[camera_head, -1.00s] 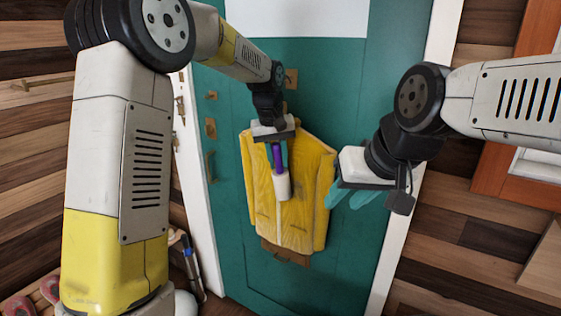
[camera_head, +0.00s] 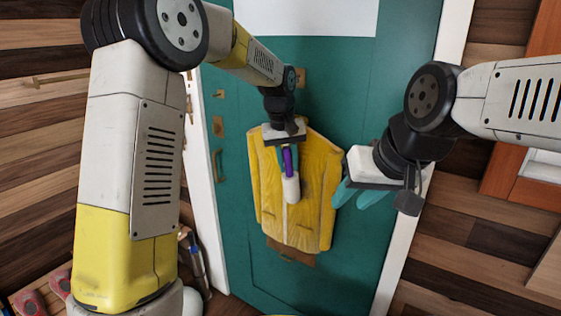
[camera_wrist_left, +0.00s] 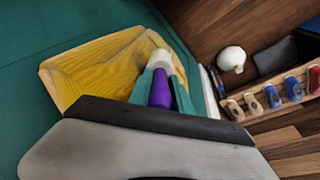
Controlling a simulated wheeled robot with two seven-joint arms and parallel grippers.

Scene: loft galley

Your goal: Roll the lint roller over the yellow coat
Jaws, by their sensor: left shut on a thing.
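The yellow coat (camera_head: 318,190) hangs on the teal door; it also shows in the left wrist view (camera_wrist_left: 95,75). My left gripper (camera_head: 289,160) is shut on the purple handle of the lint roller (camera_head: 291,188), whose white roll points down in front of the coat's middle. In the left wrist view, the lint roller (camera_wrist_left: 161,90) lies between the teal fingers, its roll over the coat's edge. I cannot tell whether the roll touches the cloth. My right gripper (camera_head: 360,196) hangs at the coat's right side with teal fingers apart, seemingly empty.
The teal door (camera_head: 245,255) has a white sheet (camera_head: 305,15) above the coat and a handle on its left. A shoe rack (camera_wrist_left: 280,92) with several shoes stands beside the door. Wood-plank walls flank the door.

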